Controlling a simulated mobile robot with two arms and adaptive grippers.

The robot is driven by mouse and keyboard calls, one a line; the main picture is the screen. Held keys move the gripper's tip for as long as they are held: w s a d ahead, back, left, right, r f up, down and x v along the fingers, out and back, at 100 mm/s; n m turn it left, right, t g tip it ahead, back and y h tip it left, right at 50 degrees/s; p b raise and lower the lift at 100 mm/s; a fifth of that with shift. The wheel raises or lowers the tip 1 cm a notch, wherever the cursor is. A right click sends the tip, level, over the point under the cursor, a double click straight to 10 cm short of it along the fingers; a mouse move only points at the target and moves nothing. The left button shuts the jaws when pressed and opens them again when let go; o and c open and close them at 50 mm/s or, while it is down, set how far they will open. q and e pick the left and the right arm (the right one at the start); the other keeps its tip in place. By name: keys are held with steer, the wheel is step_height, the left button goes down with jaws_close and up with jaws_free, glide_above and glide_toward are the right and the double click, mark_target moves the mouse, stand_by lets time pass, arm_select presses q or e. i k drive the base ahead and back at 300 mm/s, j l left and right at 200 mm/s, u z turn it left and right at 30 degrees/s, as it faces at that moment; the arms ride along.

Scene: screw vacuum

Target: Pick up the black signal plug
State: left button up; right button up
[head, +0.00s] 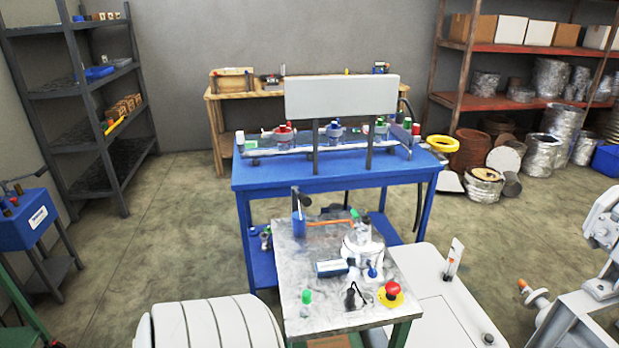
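A small black upright object (351,296), which looks like the black signal plug, stands near the front of the small grey-topped table (327,318). A green-capped piece (307,297) stands to its left, and a red button on a yellow base (391,293) is to its right. The plug's fine shape is too small to make out. No gripper fingers show in the head view, and nothing is seen touching the plug.
Behind the plug are a dark blue-grey block (332,268) and a whitish round device (362,246). A blue table (290,180) with a fixture stands beyond. A white box-like surface (445,305) lies right of the small table.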

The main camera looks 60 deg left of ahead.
mark_target(350, 298)
steer(key=u, duration=1.7)
steer(key=i+l+u, duration=0.2)
steer(key=i+l, duration=0.05)
steer(key=l, duration=0.05)
